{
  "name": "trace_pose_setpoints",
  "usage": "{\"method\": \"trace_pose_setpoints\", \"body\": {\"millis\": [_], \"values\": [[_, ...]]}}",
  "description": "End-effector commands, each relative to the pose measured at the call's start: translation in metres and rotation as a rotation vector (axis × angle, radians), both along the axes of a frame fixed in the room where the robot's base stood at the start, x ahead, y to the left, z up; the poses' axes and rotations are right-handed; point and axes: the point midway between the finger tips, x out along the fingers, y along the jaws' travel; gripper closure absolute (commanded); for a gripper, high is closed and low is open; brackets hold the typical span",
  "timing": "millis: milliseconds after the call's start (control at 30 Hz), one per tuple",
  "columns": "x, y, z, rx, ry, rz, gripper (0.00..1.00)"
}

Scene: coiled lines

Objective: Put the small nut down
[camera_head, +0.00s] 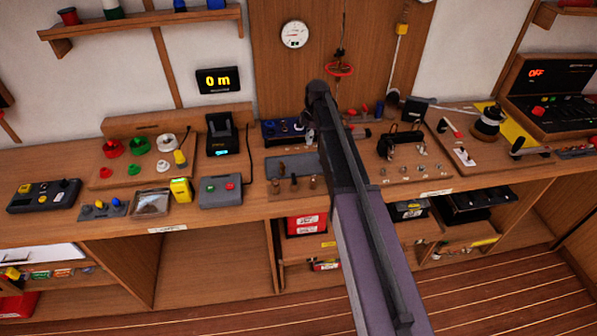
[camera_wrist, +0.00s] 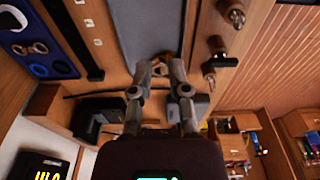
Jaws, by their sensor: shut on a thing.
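In the wrist view, my gripper (camera_wrist: 161,72) has its two fingers drawn in. Beyond the fingertips lies a grey mat (camera_wrist: 150,28). Small dark metal fittings (camera_wrist: 217,45) stand on the wood to its right, apart from the fingers. In the head view, my arm hides the gripper and the nut. The grey mat (camera_head: 284,164) shows there on the bench, left of my arm, with several small fittings (camera_head: 293,184) along its front.
A grey box with buttons (camera_head: 220,191) and a black printer-like device (camera_head: 222,134) stand left of the mat. A board with small hardware (camera_head: 416,172) lies to the right. Open shelves with red boxes (camera_head: 306,225) are below the bench.

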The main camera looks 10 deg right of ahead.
Motion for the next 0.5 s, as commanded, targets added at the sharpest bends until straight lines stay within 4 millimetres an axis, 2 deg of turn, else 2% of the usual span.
{"method": "trace_pose_setpoints", "body": {"millis": [33,200,500], "values": [[-0.001,-0.001,-0.013,0.0,-0.001,-0.004,1.0],[-0.003,-0.002,-0.025,0.0,0.0,-0.014,1.0],[-0.003,-0.002,-0.026,0.0,-0.001,-0.019,1.0]]}}
